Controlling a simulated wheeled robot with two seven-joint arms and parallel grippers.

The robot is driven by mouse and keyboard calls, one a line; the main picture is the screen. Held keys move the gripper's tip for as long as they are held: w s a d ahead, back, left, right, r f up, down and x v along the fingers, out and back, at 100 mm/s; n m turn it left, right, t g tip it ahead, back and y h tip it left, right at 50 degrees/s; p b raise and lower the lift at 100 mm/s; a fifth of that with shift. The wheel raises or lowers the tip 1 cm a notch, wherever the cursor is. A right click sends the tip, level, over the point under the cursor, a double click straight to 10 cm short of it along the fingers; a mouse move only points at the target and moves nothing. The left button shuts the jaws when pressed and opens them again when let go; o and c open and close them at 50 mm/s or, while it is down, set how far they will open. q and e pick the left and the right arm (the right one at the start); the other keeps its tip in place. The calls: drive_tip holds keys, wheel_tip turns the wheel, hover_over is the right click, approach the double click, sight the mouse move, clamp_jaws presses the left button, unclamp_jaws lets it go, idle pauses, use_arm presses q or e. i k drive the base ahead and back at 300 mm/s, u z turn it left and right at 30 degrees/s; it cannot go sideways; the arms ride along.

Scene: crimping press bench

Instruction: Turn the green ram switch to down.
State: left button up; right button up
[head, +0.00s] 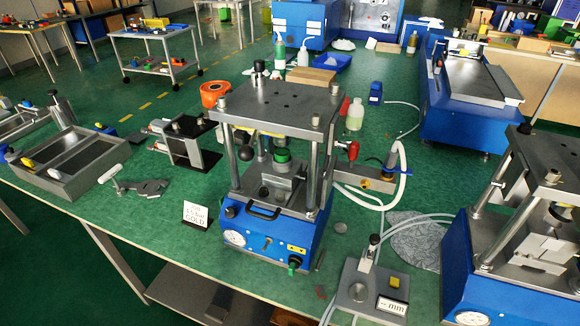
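The blue press (268,235) with a steel top plate and four-post-style frame stands on the green bench in the middle of the head view. A small green knob, which looks like the ram switch (294,262), sits low on the right of its front panel. A yellow label with dark marks (297,249) is just above the knob. The knob is too small to tell which way it points. A green ring-like part (282,155) is inside the press. Neither of my grippers is in view.
A gauge (234,238) and a black handle (264,211) are on the press front. Another blue press (462,270) is at far right.

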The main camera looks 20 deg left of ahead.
sight(295, 262)
drive_tip(key=z, duration=2.2)
drive_tip(key=k, duration=1.3)
drive_tip(key=u, duration=1.5)
drive_tip(key=i, duration=0.5)
drive_tip(key=z, duration=0.05)
